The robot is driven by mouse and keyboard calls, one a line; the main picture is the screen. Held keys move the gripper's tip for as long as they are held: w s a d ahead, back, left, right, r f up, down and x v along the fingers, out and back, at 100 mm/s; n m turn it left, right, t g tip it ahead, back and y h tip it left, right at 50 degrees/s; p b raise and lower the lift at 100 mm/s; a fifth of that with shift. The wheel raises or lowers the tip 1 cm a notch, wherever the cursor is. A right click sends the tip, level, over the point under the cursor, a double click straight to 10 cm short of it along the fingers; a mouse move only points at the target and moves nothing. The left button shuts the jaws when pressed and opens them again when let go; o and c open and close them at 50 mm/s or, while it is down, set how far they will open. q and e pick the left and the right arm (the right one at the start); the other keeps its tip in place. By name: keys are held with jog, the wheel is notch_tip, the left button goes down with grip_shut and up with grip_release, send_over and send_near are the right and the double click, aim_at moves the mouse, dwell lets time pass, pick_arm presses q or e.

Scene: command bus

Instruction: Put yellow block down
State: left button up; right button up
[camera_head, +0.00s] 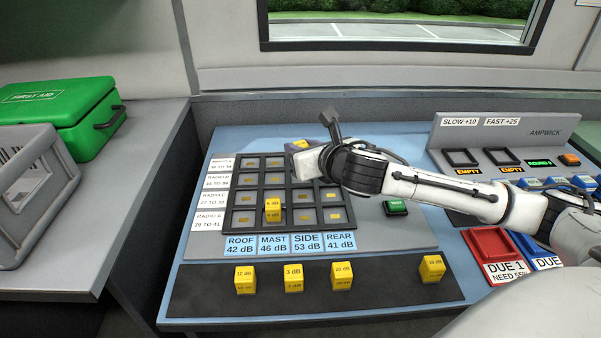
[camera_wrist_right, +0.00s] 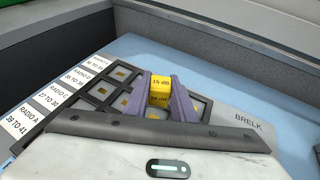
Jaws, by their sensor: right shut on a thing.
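My right gripper (camera_wrist_right: 161,97) reaches in from the right over the back part of the grey grid panel (camera_head: 210,240). In the right wrist view its purple fingers are shut on a yellow block (camera_wrist_right: 160,82) labelled 15 dB. In the head view the gripper (camera_head: 299,146) hides most of this block. I cannot tell whether the block's underside touches a cell or hangs above it. Another yellow block (camera_head: 272,205) sits in the grid's front row, in the MAST column. My left gripper is not in view.
Several yellow blocks, such as the 3 dB one (camera_head: 293,283), stand on the black strip (camera_head: 200,290) in front. A green button (camera_head: 396,208) is right of the grid. Red tray (camera_head: 490,243) and ready slots lie right. A green first aid box (camera_head: 60,110) is left.

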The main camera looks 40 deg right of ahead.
jog(key=shift+f, duration=0.75)
notch_tip(320, 180, down, 3)
jog(key=shift+f+b, duration=0.2)
jog(key=shift+b, duration=0.4)
jog(key=shift+f, duration=0.2)
jog(key=o, duration=1.1)
jog(key=shift+c, duration=0.2)
jog(key=shift+r, duration=0.1)
